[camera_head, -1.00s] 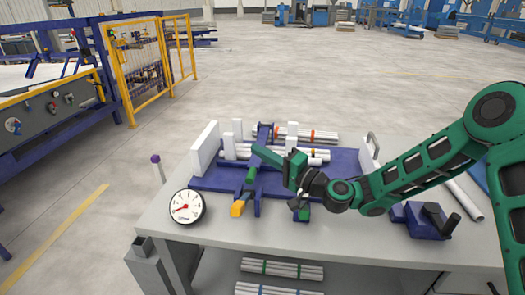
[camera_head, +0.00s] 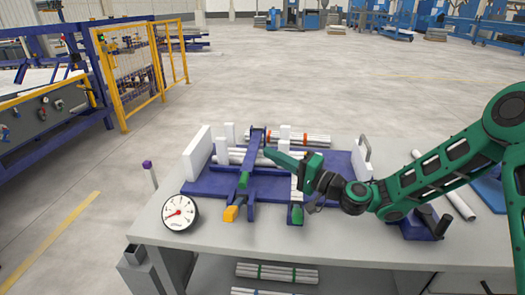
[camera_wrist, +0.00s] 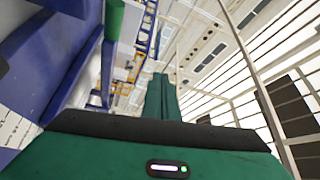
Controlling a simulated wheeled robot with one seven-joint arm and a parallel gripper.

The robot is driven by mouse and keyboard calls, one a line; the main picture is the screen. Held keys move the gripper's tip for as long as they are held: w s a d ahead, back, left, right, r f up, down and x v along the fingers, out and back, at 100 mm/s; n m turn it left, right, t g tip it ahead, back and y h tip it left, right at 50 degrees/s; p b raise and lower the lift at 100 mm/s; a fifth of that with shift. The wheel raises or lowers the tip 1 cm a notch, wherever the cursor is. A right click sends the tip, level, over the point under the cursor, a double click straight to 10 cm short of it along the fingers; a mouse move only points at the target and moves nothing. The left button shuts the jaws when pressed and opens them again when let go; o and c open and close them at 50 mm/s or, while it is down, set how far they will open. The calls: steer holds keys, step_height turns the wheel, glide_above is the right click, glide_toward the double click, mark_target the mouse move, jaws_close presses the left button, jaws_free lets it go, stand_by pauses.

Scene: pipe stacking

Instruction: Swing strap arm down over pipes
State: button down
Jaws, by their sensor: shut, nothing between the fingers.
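The blue strap arm (camera_head: 250,160) runs from the far side of the blue fixture (camera_head: 330,188) toward the front, with a green band (camera_head: 244,180) partway along it. In this view it crosses in front of the pale pipes (camera_head: 229,155); whether it touches them I cannot tell. A yellow-orange block (camera_head: 231,214) is at the front. My gripper (camera_head: 268,153) is shut and empty, its tip just right of the strap arm's upper part. In the wrist view, the shut fingers (camera_wrist: 160,97) point away, with a blue beam (camera_wrist: 60,70) close on their left.
White upright plates (camera_head: 197,153) and posts stand around the pipes. More banded pipes (camera_head: 300,140) lie behind. A round gauge (camera_head: 180,213) stands at the table's front left. A green-topped block (camera_head: 296,214) is below my wrist. A blue clamp-like tool (camera_head: 420,225) lies right.

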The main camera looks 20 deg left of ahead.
steer(key=shift+w+d+f, duration=0.15)
steer(key=shift+d+f, duration=0.4)
steer(key=shift+d, duration=0.3)
steer(key=shift+w+d+f, duration=0.1)
steer(key=shift+d+f, duration=0.4)
steer(key=shift+d, duration=0.35)
